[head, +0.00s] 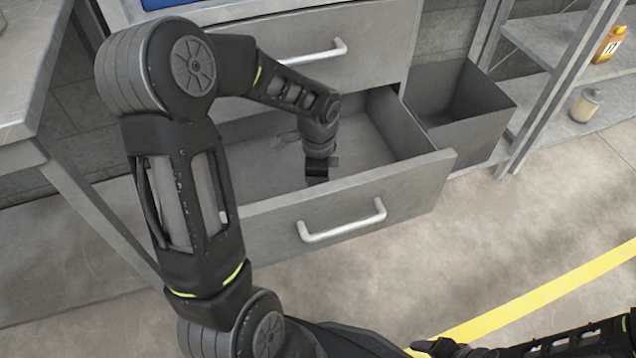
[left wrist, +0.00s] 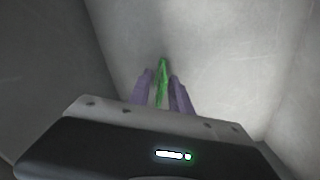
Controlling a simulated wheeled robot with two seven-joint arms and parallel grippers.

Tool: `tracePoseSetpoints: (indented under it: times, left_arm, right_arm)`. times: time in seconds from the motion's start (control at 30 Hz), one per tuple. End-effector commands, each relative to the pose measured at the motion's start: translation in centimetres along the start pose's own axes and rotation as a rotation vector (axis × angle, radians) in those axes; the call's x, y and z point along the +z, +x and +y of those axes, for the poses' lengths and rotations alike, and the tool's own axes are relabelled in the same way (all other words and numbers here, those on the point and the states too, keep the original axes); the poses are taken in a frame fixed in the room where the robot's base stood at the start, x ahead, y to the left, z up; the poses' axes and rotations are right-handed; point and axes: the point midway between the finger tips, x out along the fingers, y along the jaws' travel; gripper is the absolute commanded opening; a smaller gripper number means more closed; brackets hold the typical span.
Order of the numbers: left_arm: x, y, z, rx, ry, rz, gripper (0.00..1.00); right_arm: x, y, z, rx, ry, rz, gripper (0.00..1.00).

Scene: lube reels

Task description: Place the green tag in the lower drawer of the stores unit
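The stores unit's lower drawer (head: 345,205) is pulled out, with its open top facing up. My left gripper (head: 317,178) points down inside the drawer, partly behind its front panel. In the left wrist view, the thin green tag (left wrist: 162,82) stands between the two purple fingers of my left gripper (left wrist: 161,88), which look closed on it. Its tip reaches past the fingertips towards the pale drawer floor. The tag cannot be made out in the head view. My right gripper (head: 438,347) is low at the bottom edge, and its fingers are not clear.
A shut upper drawer (head: 375,40) with a bar handle is above the lower one. A grey open bin (head: 465,110) stands right of the drawer. Shelving at the right holds an orange bottle (head: 609,45) and a pale jar (head: 586,105). A workbench (head: 30,80) is at left.

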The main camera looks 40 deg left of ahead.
Motion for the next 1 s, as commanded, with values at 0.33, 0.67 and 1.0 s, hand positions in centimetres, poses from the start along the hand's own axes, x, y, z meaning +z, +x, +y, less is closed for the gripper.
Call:
tracePoseSetpoints:
  times: [0.33,0.67,1.0]
  left_arm:
    - [0.0,-0.8,-0.1,-0.002,0.0,0.001,0.25]
    - [0.0,-6.7,-0.1,-0.005,-0.001,0.002,0.25]
    - [0.0,-12.0,0.0,-0.001,0.001,0.001,0.25]
  right_arm:
    - [0.1,-0.4,-0.2,-0.001,-0.001,-0.002,0.66]
    - [0.6,-2.2,-1.3,-0.007,-0.009,-0.015,0.66]
    - [1.1,-3.5,-2.1,-0.013,-0.015,-0.027,0.66]
